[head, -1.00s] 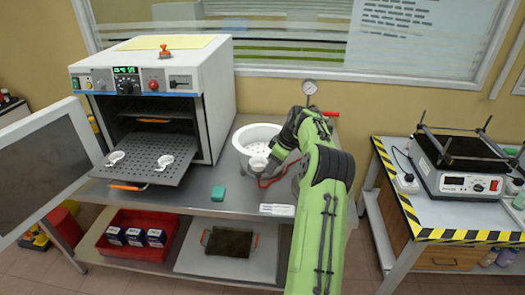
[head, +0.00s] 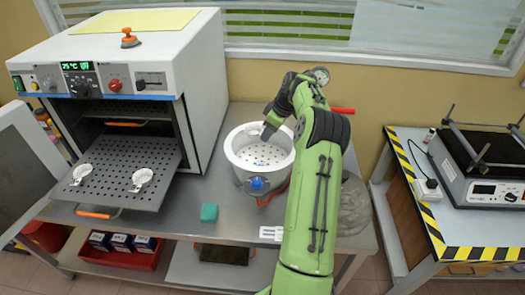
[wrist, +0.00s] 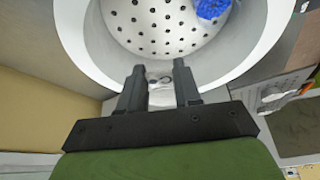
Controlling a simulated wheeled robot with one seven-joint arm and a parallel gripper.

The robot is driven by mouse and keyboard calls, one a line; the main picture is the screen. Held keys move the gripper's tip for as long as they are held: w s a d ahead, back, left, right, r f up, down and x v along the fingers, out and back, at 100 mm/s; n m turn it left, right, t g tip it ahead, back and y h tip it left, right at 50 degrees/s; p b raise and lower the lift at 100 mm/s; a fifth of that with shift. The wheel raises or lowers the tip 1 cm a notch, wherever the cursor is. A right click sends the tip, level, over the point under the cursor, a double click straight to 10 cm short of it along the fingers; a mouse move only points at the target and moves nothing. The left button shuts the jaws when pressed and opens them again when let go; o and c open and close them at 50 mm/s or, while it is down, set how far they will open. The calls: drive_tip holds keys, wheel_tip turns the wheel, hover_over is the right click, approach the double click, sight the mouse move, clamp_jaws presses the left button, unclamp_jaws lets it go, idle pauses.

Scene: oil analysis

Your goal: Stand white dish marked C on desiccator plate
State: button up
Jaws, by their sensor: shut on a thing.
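The desiccator is a white round bowl (head: 235,160) on the steel bench, with its perforated plate (head: 262,155) inside; the plate also shows in the wrist view (wrist: 150,22). My gripper (head: 268,131) reaches over the far side of the bowl. In the wrist view my gripper (wrist: 160,82) is shut on a small white dish (wrist: 160,95), with a dark letter like C between the fingers. The dish is near the bowl's inner wall. I cannot tell whether it touches the plate.
An oven (head: 150,60) with its door open stands left; two white dishes (head: 83,174) (head: 142,178) sit on its pulled-out perforated shelf (head: 115,190). A blue part (head: 257,184) shows at the bowl's front. A teal block (head: 209,212) lies on the bench.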

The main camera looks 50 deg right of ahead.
wheel_tip(320, 180, down, 9)
drive_tip(key=shift+s+a+f+b, duration=0.1)
drive_tip(key=shift+s+b, duration=0.05)
drive_tip(key=shift+b, duration=0.5)
drive_tip(key=o, duration=1)
drive_tip(key=shift+f, duration=0.1)
drive_tip(key=shift+o, duration=0.2)
drive_tip(key=p+v, duration=0.2)
drive_tip(key=v, duration=1)
drive_tip(key=a+r+h, duration=0.1)
drive_tip(key=a+r, duration=0.5)
drive_tip(key=a, duration=0.7)
drive_tip(key=a+r+h, duration=0.1)
drive_tip(key=a+r, duration=0.5)
drive_tip(key=a, duration=0.7)
drive_tip(key=s+a+m, duration=0.1)
drive_tip(key=s+a, duration=0.6)
drive_tip(key=s, duration=0.3)
drive_tip(key=s+a+f+m+t, duration=0.1)
drive_tip(key=s+a+m, duration=0.1)
drive_tip(key=s+a, duration=0.5)
drive_tip(key=s, duration=0.3)
drive_tip(key=shift+f+y, duration=0.2)
drive_tip(key=shift+y, duration=0.2)
